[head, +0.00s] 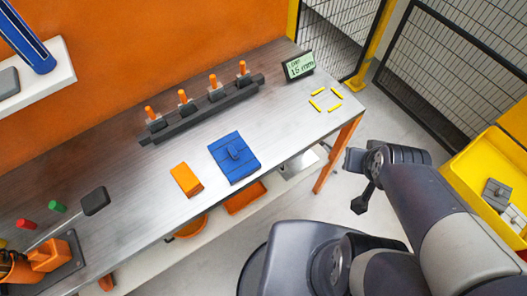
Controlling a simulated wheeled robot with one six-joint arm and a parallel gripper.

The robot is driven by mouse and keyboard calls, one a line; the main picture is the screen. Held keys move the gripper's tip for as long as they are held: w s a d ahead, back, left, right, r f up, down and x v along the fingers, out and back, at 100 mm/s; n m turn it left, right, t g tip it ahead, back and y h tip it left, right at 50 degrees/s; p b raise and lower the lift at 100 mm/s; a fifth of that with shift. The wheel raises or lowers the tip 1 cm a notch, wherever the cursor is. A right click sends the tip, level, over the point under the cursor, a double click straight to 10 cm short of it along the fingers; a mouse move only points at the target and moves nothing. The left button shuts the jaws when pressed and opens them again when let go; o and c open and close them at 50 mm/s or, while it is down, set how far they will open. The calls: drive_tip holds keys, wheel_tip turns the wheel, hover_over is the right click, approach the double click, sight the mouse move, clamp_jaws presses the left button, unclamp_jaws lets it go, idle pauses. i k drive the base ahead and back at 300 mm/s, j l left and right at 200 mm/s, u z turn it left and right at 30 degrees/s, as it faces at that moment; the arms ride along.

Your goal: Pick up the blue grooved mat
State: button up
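The blue grooved mat (243,169) lies flat on the metal bench, right of its middle. It is a blue square with dark lines across it and a small raised blue knob on top. My gripper (355,183) is out past the bench's right end, over the floor, well to the right of the mat and apart from it. Its two dark fingers look spread, with floor showing between them and nothing held.
An orange block (186,180) lies just left of the mat. Behind stands a dark rail (205,110) with several orange-topped pegs. A small display (299,66) reads 15 mm, near yellow corner marks (326,99). A yellow bin (470,150) is at right.

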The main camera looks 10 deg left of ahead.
sight(235, 158)
drive_tip(key=u, duration=1.5)
drive_tip(key=i+j, duration=0.1)
drive_tip(key=j, duration=0.6)
drive_tip(key=i+j+z, duration=0.1)
drive_tip(key=j, duration=0.6)
